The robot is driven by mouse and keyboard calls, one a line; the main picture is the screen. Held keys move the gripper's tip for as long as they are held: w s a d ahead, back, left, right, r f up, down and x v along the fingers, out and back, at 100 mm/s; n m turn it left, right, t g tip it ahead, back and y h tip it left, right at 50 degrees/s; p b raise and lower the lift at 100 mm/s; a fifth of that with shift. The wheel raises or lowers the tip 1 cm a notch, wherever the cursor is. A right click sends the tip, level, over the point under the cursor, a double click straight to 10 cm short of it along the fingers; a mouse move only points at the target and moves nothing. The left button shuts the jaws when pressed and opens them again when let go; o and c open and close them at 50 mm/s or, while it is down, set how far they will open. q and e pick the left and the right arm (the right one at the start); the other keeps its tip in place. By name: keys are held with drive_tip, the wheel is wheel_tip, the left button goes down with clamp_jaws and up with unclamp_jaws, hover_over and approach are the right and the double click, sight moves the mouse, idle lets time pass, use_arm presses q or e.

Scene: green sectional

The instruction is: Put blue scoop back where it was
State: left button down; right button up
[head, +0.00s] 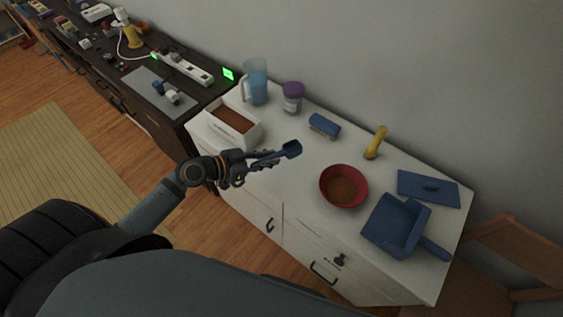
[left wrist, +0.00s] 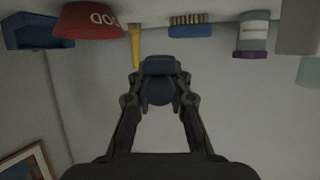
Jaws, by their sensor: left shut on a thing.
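The blue scoop (head: 292,149) is in my left gripper (head: 262,160), which is shut on it. The scoop is held above the white cabinet top, near its front edge, between the white box and the red bowl. In the left wrist view the scoop (left wrist: 159,68) sits between the fingertips of my left gripper (left wrist: 160,95). A white box (head: 232,140) with brown contents stands open at the left end of the cabinet. A red bowl (head: 344,202) with brown contents stands to the right of the scoop. My right gripper is not in view.
On the white cabinet (head: 290,190) stand a blue pitcher (head: 257,82), a purple-lidded jar (head: 292,98), a blue brush (head: 324,126), a yellow object (head: 375,143), a blue dustpan (head: 397,228) and a flat blue piece (head: 429,188). A dark desk (head: 130,75) adjoins left; a wooden chair (head: 510,260) stands right.

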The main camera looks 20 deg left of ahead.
use_arm(q)
hover_over(282, 165)
drive_tip(key=f, duration=0.5)
drive_tip(key=shift+s+a+f, duration=0.15)
drive_tip(key=shift+s+f, duration=0.15)
drive_tip(key=shift+s, duration=0.1)
drive_tip(key=shift+w+f, duration=0.35)
drive_tip(key=shift+f, duration=0.2)
wheel_tip(282, 165, down, 3)
drive_tip(key=shift+w+f, duration=0.1)
drive_tip(key=shift+f, duration=0.15)
drive_tip(key=c, duration=1.3)
unclamp_jaws()
drive_tip(key=shift+o, duration=0.2)
